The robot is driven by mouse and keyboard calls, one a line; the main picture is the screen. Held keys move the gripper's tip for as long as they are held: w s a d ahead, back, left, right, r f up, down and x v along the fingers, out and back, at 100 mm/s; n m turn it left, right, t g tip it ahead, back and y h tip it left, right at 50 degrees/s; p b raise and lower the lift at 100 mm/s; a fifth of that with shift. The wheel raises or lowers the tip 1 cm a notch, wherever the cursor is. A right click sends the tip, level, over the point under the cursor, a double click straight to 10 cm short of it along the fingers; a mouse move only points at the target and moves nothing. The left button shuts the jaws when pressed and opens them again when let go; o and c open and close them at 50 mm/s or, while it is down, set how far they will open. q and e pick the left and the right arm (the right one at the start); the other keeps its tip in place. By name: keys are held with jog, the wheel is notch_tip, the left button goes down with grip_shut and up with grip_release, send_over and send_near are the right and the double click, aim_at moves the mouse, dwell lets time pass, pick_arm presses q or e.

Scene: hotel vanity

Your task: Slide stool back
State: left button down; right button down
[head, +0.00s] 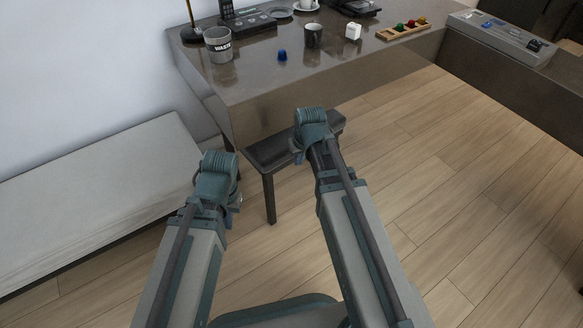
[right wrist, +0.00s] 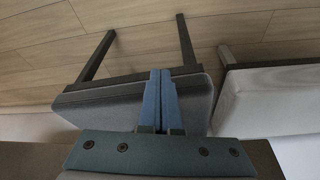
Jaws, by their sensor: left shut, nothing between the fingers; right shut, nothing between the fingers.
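The stool has a dark padded seat (head: 268,152) and dark legs, and stands partly under the front edge of the vanity desk (head: 290,97). In the right wrist view its grey seat (right wrist: 105,104) and two legs appear upside down. My right gripper (right wrist: 161,74) is shut and empty, its fingers overlapping the seat's edge in that view; I cannot tell whether they touch. In the head view the right wrist covers part of the seat. My left gripper (head: 231,212) is shut and empty, low to the left of the stool, mostly hidden by its wrist.
A pale bench (head: 95,185) runs along the wall at left. Wood floor (head: 440,190) is clear at right.

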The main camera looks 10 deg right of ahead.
aim_at(289, 158)
jog(key=w+f+b, duration=0.6)
jog(key=f+b, duration=0.3)
jog(key=shift+w+a+f, duration=0.25)
jog(key=shift+w+a, duration=0.15)
jog(key=w, duration=0.2)
jog(key=shift+w+a+r+b, duration=0.1)
jog(key=shift+w+a+b, duration=0.05)
jog(key=shift+w+b, duration=0.15)
jog(key=shift+w, duration=0.1)
dwell(0.3)
